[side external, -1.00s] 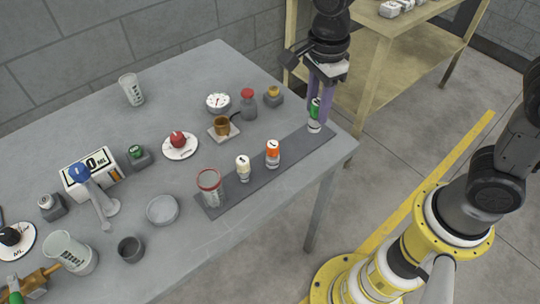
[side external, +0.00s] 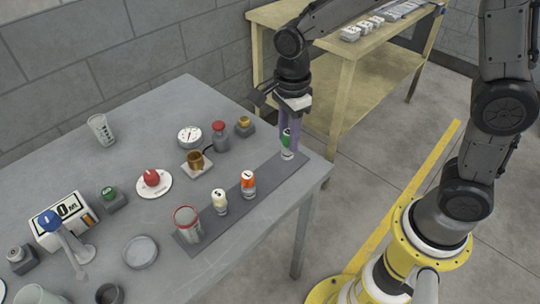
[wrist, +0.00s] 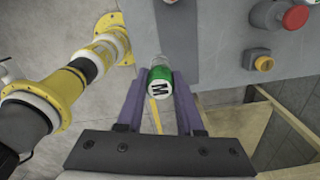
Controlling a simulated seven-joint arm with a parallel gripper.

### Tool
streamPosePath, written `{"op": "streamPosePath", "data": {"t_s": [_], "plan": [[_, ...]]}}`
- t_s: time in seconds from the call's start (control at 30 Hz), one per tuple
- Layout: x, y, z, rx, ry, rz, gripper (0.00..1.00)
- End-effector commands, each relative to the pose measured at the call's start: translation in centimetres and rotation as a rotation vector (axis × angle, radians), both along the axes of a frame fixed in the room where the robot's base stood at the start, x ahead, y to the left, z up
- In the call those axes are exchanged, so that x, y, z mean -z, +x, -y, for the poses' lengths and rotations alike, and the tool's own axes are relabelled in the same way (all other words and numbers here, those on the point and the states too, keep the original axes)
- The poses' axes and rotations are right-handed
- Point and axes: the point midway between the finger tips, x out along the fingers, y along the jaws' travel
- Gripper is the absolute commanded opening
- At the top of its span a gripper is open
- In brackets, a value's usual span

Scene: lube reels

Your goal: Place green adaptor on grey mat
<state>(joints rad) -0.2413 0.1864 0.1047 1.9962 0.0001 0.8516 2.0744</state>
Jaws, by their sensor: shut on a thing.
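The green adaptor (side external: 287,143), a small green and white cylinder marked M on top, stands upright at the far right end of the grey mat (side external: 266,181). Its white base appears to touch the mat. My gripper (side external: 289,139) points down with its purple fingers shut around the adaptor's upper part. In the wrist view the adaptor (wrist: 161,82) is between the fingertips, over the end of the mat (wrist: 177,30).
An orange and white bottle (side external: 248,184), a cream bottle (side external: 220,202) and a red-rimmed beaker (side external: 188,225) stand along the mat. A red-topped button (side external: 219,135) and a yellow-topped block (side external: 244,126) are left of my gripper. The table's right edge is close by.

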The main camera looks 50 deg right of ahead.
Motion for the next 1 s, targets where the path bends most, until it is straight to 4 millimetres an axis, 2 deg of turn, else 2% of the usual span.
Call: {"op": "streamPosePath", "data": {"t_s": [0.03,0.1,0.3,0.47,0.7,1.0], "plan": [[1.2,0.7,-0.2,0.0,-0.002,-0.008,0.0],[2.5,1.6,-0.4,0.0,-0.001,-0.007,0.0],[4.6,3.4,-0.9,0.0,-0.001,-0.003,0.0],[5.4,4.1,-1.0,0.0,-0.001,-0.003,0.0],[8.3,4.2,-1.1,0.0,-0.001,-0.003,0.0],[8.6,4.2,-1.0,0.0,0.0,-0.002,0.0]]}}
